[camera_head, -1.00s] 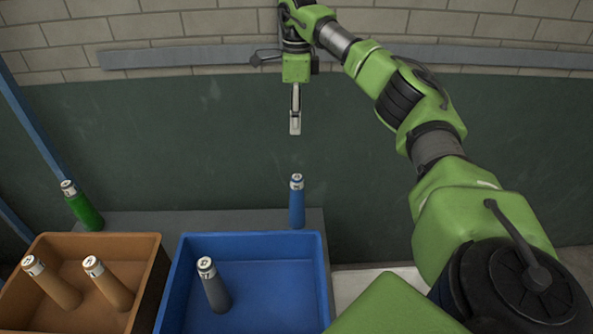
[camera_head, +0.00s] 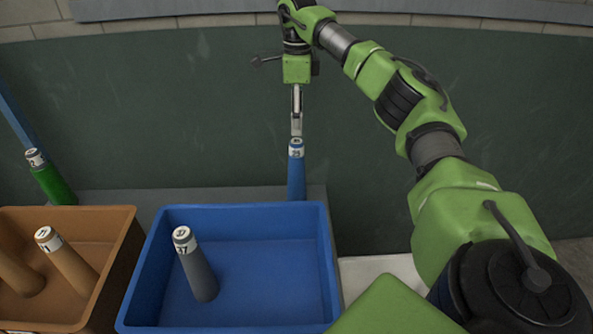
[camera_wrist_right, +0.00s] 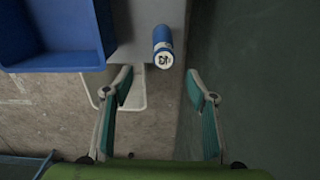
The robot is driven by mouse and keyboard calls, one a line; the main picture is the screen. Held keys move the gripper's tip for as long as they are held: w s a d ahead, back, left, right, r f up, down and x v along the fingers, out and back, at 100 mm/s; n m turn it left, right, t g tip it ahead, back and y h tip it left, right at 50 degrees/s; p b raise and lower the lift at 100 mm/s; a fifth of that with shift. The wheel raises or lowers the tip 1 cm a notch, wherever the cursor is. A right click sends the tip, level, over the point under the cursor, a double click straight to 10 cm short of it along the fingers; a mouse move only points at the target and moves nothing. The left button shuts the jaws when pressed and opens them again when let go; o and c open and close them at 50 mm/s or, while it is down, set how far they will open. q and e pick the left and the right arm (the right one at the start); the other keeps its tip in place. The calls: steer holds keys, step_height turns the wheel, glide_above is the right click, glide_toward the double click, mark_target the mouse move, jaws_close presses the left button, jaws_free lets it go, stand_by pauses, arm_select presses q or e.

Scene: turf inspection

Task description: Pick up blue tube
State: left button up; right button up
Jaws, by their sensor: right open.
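The blue tube (camera_head: 296,172) stands upright on a grey surface behind the blue crate, with a white numbered label at its top. In the right wrist view the blue tube (camera_wrist_right: 163,46) shows from above, ahead of the fingers and between their lines. My right gripper (camera_head: 296,131) points down just above the tube's top in the head view. Its two fingers (camera_wrist_right: 159,84) are spread and empty in the wrist view. I cannot tell if a finger touches the tube. My left gripper is not in view.
The blue crate (camera_head: 328,262) holds a grey-blue tube (camera_head: 198,270). The orange crate (camera_head: 120,243) at left holds orange tubes (camera_head: 70,262). A green tube (camera_head: 52,182) stands behind it. A dark green wall (camera_head: 150,110) rises close behind the grey surface (camera_head: 130,200).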

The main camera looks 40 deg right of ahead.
mark_target(297, 142)
step_height(297, 142, down, 8)
steer(key=shift+d+f, duration=0.1)
steer(key=shift+w+d+f+p, duration=0.15)
steer(key=shift+f+p, duration=0.3)
steer(key=shift+f, duration=0.95)
steer(key=shift+w+f+p, duration=0.2)
steer(key=shift+f+p, duration=0.25)
steer(key=shift+f, duration=0.9)
steer(key=shift+c, duration=0.3)
steer(key=c, duration=1.3)
